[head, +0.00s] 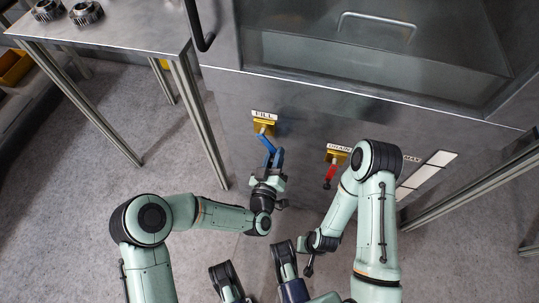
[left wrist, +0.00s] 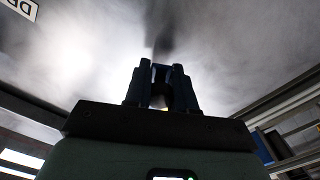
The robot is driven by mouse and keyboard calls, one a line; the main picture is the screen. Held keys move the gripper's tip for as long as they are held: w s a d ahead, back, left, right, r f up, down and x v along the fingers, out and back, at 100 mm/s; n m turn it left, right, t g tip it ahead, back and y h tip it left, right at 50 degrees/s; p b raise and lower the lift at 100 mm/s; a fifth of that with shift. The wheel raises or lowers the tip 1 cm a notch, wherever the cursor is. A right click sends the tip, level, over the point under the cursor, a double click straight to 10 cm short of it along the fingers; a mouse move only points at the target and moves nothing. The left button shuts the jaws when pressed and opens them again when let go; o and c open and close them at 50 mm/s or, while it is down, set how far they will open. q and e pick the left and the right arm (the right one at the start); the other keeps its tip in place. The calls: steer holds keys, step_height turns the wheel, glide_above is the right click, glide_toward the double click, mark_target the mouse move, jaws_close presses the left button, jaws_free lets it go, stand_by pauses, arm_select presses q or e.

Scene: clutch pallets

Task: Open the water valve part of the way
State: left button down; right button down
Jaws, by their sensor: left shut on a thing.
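The FILL valve has a yellow body (head: 264,128) and a blue lever (head: 266,141), below a white FILL label on the grey cabinet front. The lever slants down and to the right in the head view. My left gripper (head: 273,160) is shut on the lever's lower end, which its fingers partly hide. In the left wrist view the fingers (left wrist: 161,77) are dark against the bright cabinet, and the lever is hard to make out. My right gripper (head: 308,262) hangs away from the valves, low in the head view; its jaws are too small to judge.
A DRAIN valve with a red lever (head: 330,172) sits to the right of the FILL valve, near my right arm. A steel table (head: 110,40) with gears stands at the left. The cabinet (head: 330,105) fills the back. Grey floor is clear at the left.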

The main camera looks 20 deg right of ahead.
arm_select(q)
steer(key=shift+s+d+r+n, duration=0.2)
steer(key=shift+s+d+n, duration=0.25)
steer(key=shift+n, duration=0.35)
arm_select(e)
steer(key=shift+w, duration=0.1)
steer(key=shift+r, duration=0.1)
arm_select(q)
steer(key=c, duration=0.9)
jaws_free()
steer(key=shift+c, duration=0.2)
steer(key=shift+w, duration=0.1)
steer(key=p+v, duration=0.2)
steer(key=v, duration=1.1)
arm_select(e)
steer(key=w+r+t, duration=0.1)
steer(key=w+r, duration=0.3)
steer(key=shift+w+a+t, duration=0.3)
steer(key=shift+a+t, duration=0.05)
steer(key=shift+t, duration=0.05)
arm_select(q)
steer(key=shift+a, duration=0.15)
